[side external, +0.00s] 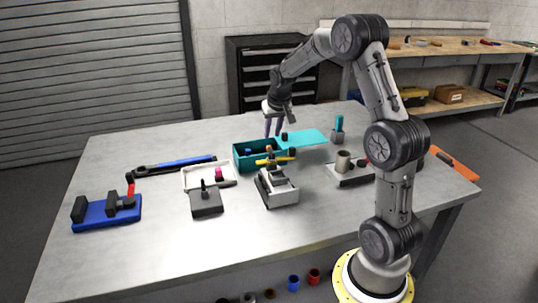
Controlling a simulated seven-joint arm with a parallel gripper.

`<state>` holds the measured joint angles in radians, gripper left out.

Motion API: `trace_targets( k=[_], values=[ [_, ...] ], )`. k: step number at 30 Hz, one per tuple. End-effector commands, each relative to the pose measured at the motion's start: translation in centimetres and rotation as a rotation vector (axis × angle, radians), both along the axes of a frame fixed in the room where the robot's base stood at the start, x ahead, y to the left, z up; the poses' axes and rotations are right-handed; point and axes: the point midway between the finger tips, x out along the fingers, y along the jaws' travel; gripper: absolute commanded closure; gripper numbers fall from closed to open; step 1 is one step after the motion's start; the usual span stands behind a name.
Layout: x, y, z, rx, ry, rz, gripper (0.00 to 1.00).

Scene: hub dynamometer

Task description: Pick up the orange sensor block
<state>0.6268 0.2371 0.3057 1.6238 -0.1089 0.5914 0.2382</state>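My gripper (273,132) points down above the back of the table, behind the teal box (240,162). Its two dark fingers are apart, with nothing visible between them. A small orange piece (268,149) shows at the teal box, close in the picture to the fingers. I cannot tell which of these is the sensor block. The gripper's exact height and distance from the box are unclear.
A teal lid (303,138) adjoins the box. A grey fixture with a yellow bar (272,161) stands in front. A white tray (192,187), blue vise (100,216), torque wrench (175,167) and grey cylinder on a base (343,161) stand around. The front table is clear.

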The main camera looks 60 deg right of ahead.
Motion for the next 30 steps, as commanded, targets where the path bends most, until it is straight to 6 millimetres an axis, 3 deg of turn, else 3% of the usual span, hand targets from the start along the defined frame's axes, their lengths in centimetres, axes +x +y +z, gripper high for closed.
trace_targets(
  k=[3, 11, 21, 30],
  values=[
    [0.5, -0.5, -1.7, 0.001, 0.001, 0.000, 0.70],
    [1.0, -1.1, -3.3, -0.001, -0.001, 0.000, 0.70],
    [2.3, -2.5, -7.1, 0.000, 0.000, 0.001, 0.70],
    [2.4, -2.6, -7.4, -0.002, -0.002, 0.001, 0.72]
  ],
)
